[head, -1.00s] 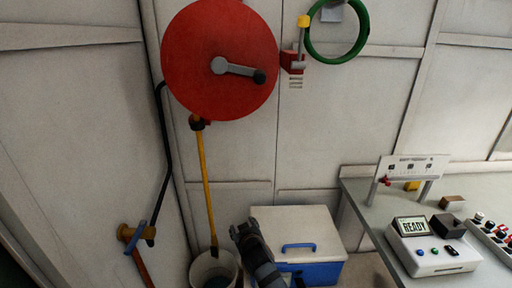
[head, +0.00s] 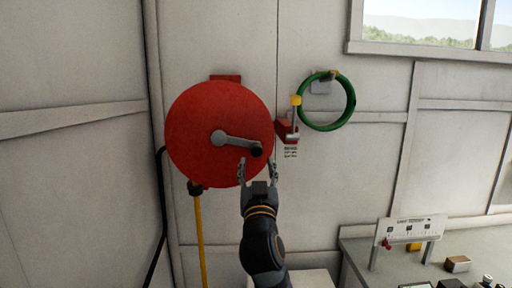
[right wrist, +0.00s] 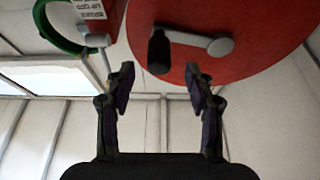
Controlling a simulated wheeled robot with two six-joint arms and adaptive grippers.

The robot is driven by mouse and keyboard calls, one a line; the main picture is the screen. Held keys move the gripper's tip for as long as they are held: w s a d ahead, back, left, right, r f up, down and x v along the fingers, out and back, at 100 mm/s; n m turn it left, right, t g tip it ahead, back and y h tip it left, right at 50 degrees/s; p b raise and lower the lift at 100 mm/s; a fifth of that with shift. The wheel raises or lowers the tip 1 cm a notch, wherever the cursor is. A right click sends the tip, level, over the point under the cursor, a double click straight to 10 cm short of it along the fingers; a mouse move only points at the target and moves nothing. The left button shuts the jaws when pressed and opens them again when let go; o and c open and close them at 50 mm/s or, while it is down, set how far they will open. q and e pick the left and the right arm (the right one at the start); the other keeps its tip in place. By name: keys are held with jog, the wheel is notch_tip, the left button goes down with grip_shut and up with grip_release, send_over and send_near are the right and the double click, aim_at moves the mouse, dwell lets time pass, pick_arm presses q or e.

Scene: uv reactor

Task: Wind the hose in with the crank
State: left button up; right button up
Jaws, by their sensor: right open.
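The red hose reel (head: 195,130) is on the back wall. Its grey crank arm (head: 235,140) runs from the hub to a black handle (head: 256,152) at the lower right of the disc. The yellow hose (head: 200,240) hangs straight down from the reel's lower left. My right gripper (head: 258,170) is open and empty, just below the black handle. In the right wrist view the black handle (right wrist: 159,52) shows ahead, between and beyond the two open fingers (right wrist: 160,80), apart from them. My left gripper is not in view.
A red bracket with a yellow-topped lever (head: 294,115) is on the wall close right of the reel. A green ring (head: 329,127) hangs beyond it. A bench (head: 360,250) with a white panel (head: 405,232) stands at the lower right.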

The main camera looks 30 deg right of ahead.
aim_at(257, 156)
jog(key=p+x, duration=0.2)
jog(key=x, duration=0.4)
jog(key=shift+w+d+r+p, duration=0.1)
jog(key=shift+w+d+p, duration=0.1)
jog(key=shift+d+p, duration=0.1)
jog(key=shift+w, duration=0.25)
jog(key=shift+d, duration=0.1)
grip_shut()
